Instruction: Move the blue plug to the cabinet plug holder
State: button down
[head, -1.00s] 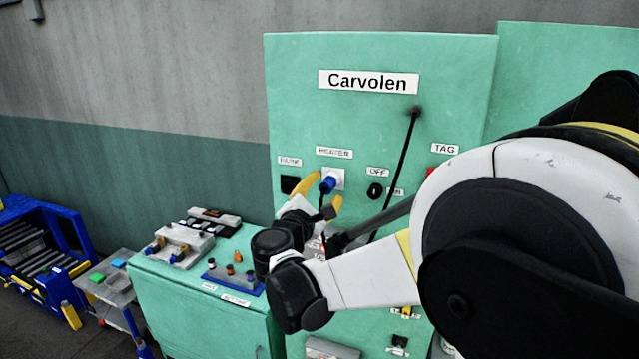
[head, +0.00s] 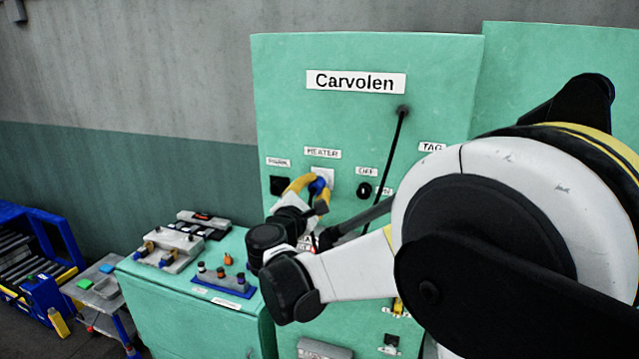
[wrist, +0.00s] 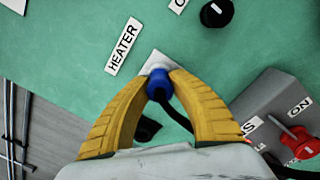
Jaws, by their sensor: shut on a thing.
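The blue plug (head: 317,186) sits in the white socket (head: 324,174) under the HEATER label on the green cabinet (head: 290,110). My gripper (head: 314,190) has its yellow fingers closed around the plug at the cabinet face. In the wrist view the blue plug (wrist: 158,84) is between the two yellow fingertips (wrist: 158,78), with the white socket plate (wrist: 157,61) just beyond it. A black cable runs down from the plug between the fingers. I cannot make out which part is the cabinet plug holder.
A black knob (head: 364,189) is right of the socket and a black square (head: 279,185) left of it. A black cable (head: 387,165) hangs from the upper cabinet. A grey box with a red switch (wrist: 298,142) is near my gripper. A green bench (head: 190,310) stands at lower left.

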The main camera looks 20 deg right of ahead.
aim_at(311, 193)
jog(key=shift+s+a, duration=0.15)
jog(key=shift+s+a, duration=0.4)
jog(key=shift+s, duration=0.15)
jog(key=shift+s+a, duration=0.3)
jog(key=shift+s, duration=0.15)
jog(key=shift+s, duration=0.1)
dwell(0.4)
jog(key=shift+v, duration=2)
